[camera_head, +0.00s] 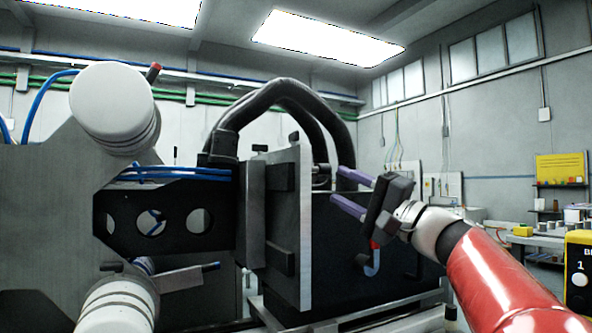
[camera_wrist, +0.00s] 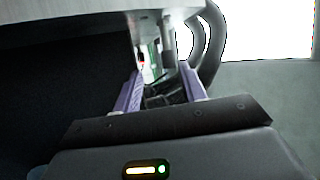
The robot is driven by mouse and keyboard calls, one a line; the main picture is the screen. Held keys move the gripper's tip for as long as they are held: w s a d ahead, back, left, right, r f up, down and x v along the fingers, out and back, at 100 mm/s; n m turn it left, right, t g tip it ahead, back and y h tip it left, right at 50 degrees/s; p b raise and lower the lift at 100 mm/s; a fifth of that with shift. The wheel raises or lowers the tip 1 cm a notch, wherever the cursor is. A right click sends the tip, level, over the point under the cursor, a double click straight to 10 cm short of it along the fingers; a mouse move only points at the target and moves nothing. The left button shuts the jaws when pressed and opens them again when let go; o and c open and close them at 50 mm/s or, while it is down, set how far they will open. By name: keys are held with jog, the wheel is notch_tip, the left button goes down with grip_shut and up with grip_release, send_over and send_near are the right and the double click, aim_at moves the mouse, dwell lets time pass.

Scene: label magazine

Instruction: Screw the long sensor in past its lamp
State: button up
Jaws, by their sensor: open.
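My gripper (camera_head: 337,184) is open, with two purple fingers pointing left beside the edge of an upright metal plate (camera_head: 307,230). In the wrist view the fingers (camera_wrist: 161,70) stand apart and frame a narrow gap. A short metallic cylinder (camera_head: 321,170) shows just left of the upper finger, by the plate; I cannot tell whether it is the long sensor. In the wrist view a grey cylinder (camera_wrist: 168,28) stands beyond the fingertips. Small red and green spots show in the gap, too small to identify as a lamp. Nothing is clearly held.
A large dark box (camera_head: 390,235) stands behind the plate and under my gripper. Thick black hoses (camera_head: 285,88) arch over it. A black bracket with round holes (camera_head: 170,215) and blue cables (camera_head: 165,172) lie left of the plate. A bench (camera_head: 540,240) is far right.

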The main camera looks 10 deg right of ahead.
aim_at(330, 172)
jog(key=shift+w+d+r, duration=0.15)
jog(key=shift+d+r, duration=0.1)
jog(key=shift+r, duration=0.3)
jog(key=shift+w+a+r+y, duration=0.2)
jog(key=shift+a+r+y, duration=0.05)
jog(key=shift+y, duration=0.05)
jog(key=p+x, duration=0.2)
jog(key=x, duration=0.4)
jog(key=shift+w+a+r+p, duration=0.1)
jog(key=shift+w+a+p, duration=0.15)
jog(key=shift+p, duration=0.1)
jog(key=shift+c, duration=0.3)
grip_shut()
jog(key=shift+r+m+g+h+p, duration=0.1)
jog(key=shift+m+g+h+p, duration=0.3)
jog(key=shift+h+p, duration=0.7)
jog(key=shift+w+f+m, duration=0.1)
jog(key=shift+f+m, duration=0.2)
